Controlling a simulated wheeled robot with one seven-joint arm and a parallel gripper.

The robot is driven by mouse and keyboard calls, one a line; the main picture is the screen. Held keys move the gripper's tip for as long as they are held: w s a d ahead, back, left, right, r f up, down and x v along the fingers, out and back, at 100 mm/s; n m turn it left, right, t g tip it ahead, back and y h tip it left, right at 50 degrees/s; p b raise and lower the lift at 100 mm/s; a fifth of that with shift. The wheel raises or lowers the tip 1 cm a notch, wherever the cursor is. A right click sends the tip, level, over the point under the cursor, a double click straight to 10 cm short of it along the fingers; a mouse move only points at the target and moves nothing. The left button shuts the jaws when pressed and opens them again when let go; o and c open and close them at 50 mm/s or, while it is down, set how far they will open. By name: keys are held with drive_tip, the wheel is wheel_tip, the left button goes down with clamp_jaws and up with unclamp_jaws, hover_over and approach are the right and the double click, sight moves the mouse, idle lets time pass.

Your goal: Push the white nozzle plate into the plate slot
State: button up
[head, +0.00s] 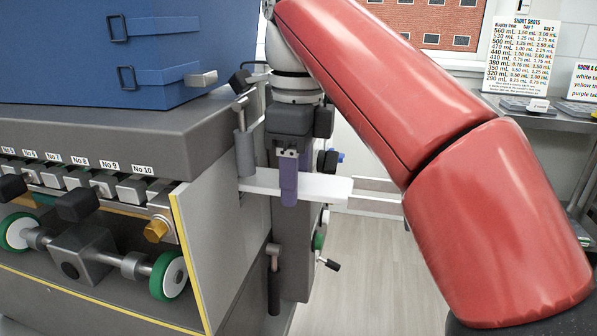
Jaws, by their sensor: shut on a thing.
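The white nozzle plate (326,189) is a flat bar at the right side of the grey depositor. Its left end reaches the machine's side by a dark grey upright, where the plate slot seems to be; the slot opening itself is hidden. Its right end sticks out to the right. My gripper (289,190) points down from above, with purple fingers shut on the plate around its middle. The far finger is mostly hidden. I cannot tell how deep the plate sits in the slot.
Pale rails (375,194) extend right behind the plate, partly covered by my red arm. A handled lever (241,110) stands close left of my gripper. A blue hopper (100,55) sits on top of the machine. A black-handled valve (322,250) is below. Floor at right is clear.

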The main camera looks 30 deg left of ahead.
sight(387, 183)
drive_tip(key=o, duration=1.5)
drive_tip(key=shift+f, duration=0.1)
drive_tip(key=w+d, duration=0.1)
drive_tip(key=d, duration=0.3)
drive_tip(key=w+d, duration=0.1)
drive_tip(key=d, duration=0.6)
drive_tip(key=shift+w+d, duration=0.35)
drive_tip(key=shift+w, duration=0.05)
drive_tip(key=w+d+b, duration=0.1)
drive_tip(key=w+d, duration=0.1)
drive_tip(key=d, duration=0.5)
drive_tip(key=shift+w+d+f+n+p, duration=0.1)
drive_tip(key=shift+w+d+f+n, duration=0.75)
drive_tip(key=shift+w+f, duration=1.65)
drive_tip(key=shift+w+d+f+n+p, duration=0.25)
drive_tip(key=shift+w+f+n, duration=1.05)
drive_tip(key=shift+f, duration=2.25)
drive_tip(key=shift+w+d+f+n, duration=0.8)
drive_tip(key=shift+w+f, duration=1.2)
drive_tip(key=shift+f, duration=1.05)
